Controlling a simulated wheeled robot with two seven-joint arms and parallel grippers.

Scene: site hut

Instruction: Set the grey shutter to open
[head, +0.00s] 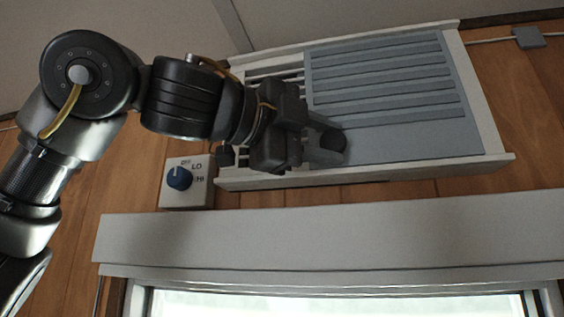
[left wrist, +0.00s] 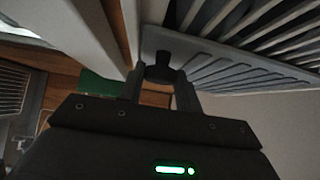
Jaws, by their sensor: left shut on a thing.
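The grey shutter (head: 385,95) is a ribbed sliding panel in a white vent frame (head: 480,90). It covers the middle and right of the vent. Dark slatted openings show uncovered at the frame's left end, partly behind my arm. My left gripper (head: 328,147) is at the shutter's lower left corner, shut on its dark knob. In the left wrist view the shutter knob (left wrist: 160,68) sits between the two fingertips, with the shutter (left wrist: 225,75) behind it and open slats above. My right gripper is in neither view.
A white control box with a blue dial (head: 179,178), marked OFF, LO and HI, is on the wooden wall just left of the vent. A pale ledge (head: 330,235) runs below, above a bright window. A cable runs to a small grey box (head: 529,38) at right.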

